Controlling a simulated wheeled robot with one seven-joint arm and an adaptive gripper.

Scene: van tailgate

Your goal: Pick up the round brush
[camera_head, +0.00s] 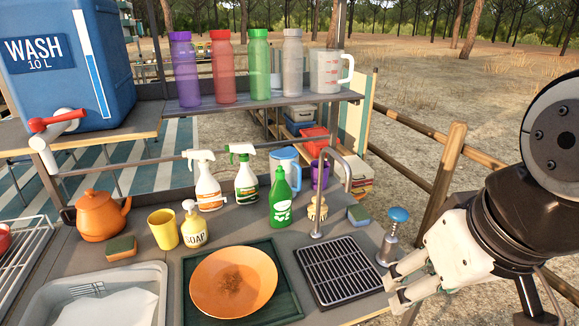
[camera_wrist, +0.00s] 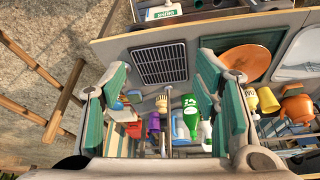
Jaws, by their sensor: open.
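The round brush (camera_head: 317,208), small and pale yellow with a knob on top, stands on the counter beside the tap, right of the green bottle. It also shows in the wrist view (camera_wrist: 162,103), between the fingers in the picture and partly cut by the tap. My gripper (camera_head: 392,289) is at the right front of the counter, beside the black drain grate, apart from the brush. In the wrist view my gripper (camera_wrist: 162,62) has its two green-padded fingers wide apart, with nothing held between them.
The grey tap (camera_head: 345,172) rises close by the brush. A green bottle (camera_head: 281,199) stands left of it and a blue-green sponge (camera_head: 358,215) right. A blue-topped metal post (camera_head: 397,225) stands near my gripper. The drain grate (camera_head: 338,272) is bare. A bottle shelf (camera_head: 265,97) overhangs behind.

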